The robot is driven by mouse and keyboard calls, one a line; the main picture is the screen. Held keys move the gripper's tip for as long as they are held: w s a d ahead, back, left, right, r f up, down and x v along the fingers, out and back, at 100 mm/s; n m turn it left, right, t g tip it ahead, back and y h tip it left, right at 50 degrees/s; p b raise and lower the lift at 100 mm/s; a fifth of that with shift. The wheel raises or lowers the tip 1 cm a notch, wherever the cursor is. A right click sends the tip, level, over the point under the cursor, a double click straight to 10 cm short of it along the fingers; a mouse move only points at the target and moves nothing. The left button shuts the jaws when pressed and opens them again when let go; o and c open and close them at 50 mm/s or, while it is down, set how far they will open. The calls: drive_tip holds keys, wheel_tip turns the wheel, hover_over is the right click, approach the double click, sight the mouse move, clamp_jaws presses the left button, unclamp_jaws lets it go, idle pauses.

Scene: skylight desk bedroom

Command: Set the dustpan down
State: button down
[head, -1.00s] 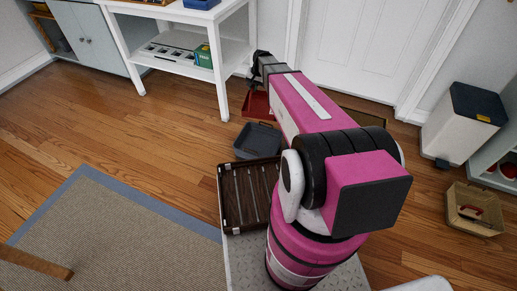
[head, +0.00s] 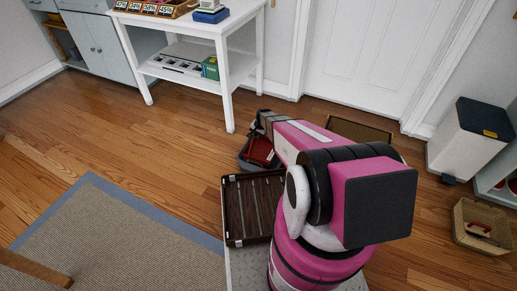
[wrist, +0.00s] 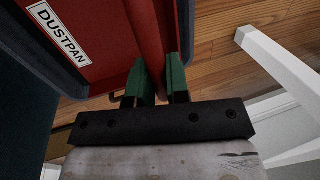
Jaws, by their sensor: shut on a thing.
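The red dustpan (head: 260,152) shows partly behind my arm in the head view. In the wrist view the dustpan (wrist: 112,52) fills the upper left, with a white "DUSTPAN" label. My gripper (wrist: 160,82) has green fingers closed on either side of the dustpan's red handle. In the head view my gripper (head: 264,128) is at the far end of my pink arm, mostly hidden.
A white table (head: 229,80) stands behind left. A doormat (head: 375,134) lies by the door. A white waste bin (head: 458,150) and a basket (head: 465,242) stand right. Wood floor is open at left.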

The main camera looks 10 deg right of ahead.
sight(255, 147)
wheel_tip(255, 147, down, 7)
drive_tip(key=shift+f, duration=0.1)
idle(0.3)
drive_tip(key=c, duration=1.1)
unclamp_jaws()
drive_tip(key=v, duration=1.2)
drive_tip(key=s+r+n+h, duration=0.1)
drive_tip(key=s+r+n, duration=0.2)
drive_tip(key=s+r, duration=1)
drive_tip(key=s+d+r+n+g+h, duration=0.1)
drive_tip(key=s+r+n, duration=0.2)
drive_tip(key=s+r, duration=1)
wheel_tip(255, 147, up, 4)
drive_tip(key=shift+r+n+g, duration=0.15)
drive_tip(key=shift+n+g, duration=0.15)
drive_tip(key=shift+n, duration=0.1)
